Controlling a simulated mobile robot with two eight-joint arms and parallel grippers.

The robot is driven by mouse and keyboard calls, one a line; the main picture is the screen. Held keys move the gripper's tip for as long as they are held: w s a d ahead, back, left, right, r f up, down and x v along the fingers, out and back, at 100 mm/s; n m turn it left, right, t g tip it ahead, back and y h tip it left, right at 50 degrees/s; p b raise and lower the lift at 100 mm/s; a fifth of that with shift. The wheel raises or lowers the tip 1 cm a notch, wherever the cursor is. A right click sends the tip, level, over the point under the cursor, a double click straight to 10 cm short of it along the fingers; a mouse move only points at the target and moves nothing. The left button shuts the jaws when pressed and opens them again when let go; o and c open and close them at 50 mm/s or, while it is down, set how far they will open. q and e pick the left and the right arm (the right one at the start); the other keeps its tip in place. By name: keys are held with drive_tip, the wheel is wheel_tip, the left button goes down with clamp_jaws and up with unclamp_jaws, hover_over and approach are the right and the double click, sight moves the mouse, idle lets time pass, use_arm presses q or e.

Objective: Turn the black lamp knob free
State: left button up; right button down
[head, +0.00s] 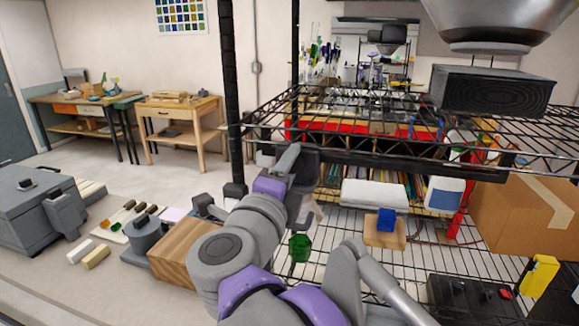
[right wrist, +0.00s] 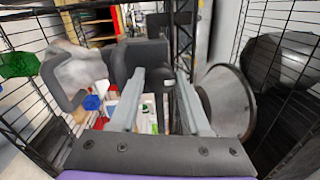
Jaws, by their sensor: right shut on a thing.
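My right gripper (head: 296,166) is in the middle of the head view, at the near left end of a black wire shelf. Its two grey fingers (right wrist: 160,78) show in the right wrist view, shut on a dark block-like part that I take to be the black lamp knob (right wrist: 148,56). In the head view a dark part (head: 305,172) shows by the fingers, partly hidden. A metal cone-shaped shade (right wrist: 228,100) is close to the right of the fingers in the right wrist view. I cannot make out the left gripper.
A green glass piece (head: 300,248) is below the gripper. The wire shelf (head: 400,150) fills the right, with a dark box (head: 492,90) on it. A cardboard box (head: 530,215) stands far right. A wooden block (head: 183,255) and grey box (head: 35,212) stand left.

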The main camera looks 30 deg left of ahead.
drive_tip(key=shift+c, duration=2.1)
unclamp_jaws()
drive_tip(key=shift+o, duration=0.2)
